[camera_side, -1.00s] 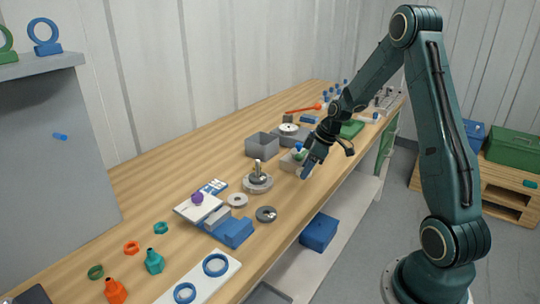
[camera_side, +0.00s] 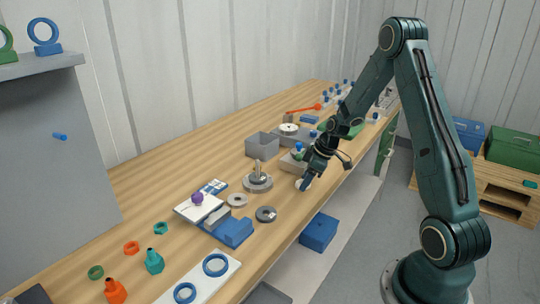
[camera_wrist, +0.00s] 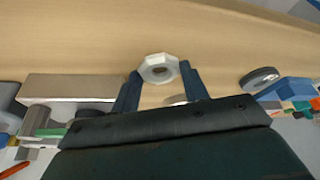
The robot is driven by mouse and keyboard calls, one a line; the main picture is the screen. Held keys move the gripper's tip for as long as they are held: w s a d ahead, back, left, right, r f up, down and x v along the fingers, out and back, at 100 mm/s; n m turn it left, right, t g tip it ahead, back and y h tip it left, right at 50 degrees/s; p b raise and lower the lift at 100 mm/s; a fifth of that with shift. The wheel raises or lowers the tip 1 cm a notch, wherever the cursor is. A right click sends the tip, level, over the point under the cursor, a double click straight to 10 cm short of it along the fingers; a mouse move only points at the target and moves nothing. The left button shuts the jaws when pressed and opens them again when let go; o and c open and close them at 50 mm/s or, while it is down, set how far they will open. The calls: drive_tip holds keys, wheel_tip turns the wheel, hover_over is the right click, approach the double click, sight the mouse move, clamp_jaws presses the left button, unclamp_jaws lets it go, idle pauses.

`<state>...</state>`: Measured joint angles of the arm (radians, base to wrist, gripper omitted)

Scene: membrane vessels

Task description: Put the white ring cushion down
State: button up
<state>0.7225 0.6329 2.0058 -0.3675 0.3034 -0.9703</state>
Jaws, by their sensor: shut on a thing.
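The white ring cushion (camera_wrist: 158,58) is pinched between the two blue fingers of my gripper (camera_wrist: 160,70) in the wrist view. It has a faceted outer edge and a round hole in the middle. In the side view the white ring cushion (camera_side: 301,184) shows as a small pale shape at the tips of my gripper (camera_side: 306,181). It is low over the front part of the wooden bench (camera_side: 262,232). I cannot tell whether it touches the bench top.
A grey open bin (camera_side: 262,146) and a round metal base with a post (camera_side: 257,181) stand left of my gripper. A dark ring (camera_side: 266,214) and a pale ring (camera_side: 237,200) lie nearer the camera. The bench's front edge is close by on the right.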

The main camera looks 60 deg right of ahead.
drive_tip(key=shift+f, duration=0.1)
drive_tip(key=o, duration=1)
drive_tip(key=shift+c, duration=0.2)
drive_tip(key=v, duration=1.2)
drive_tip(key=shift+a, duration=0.1)
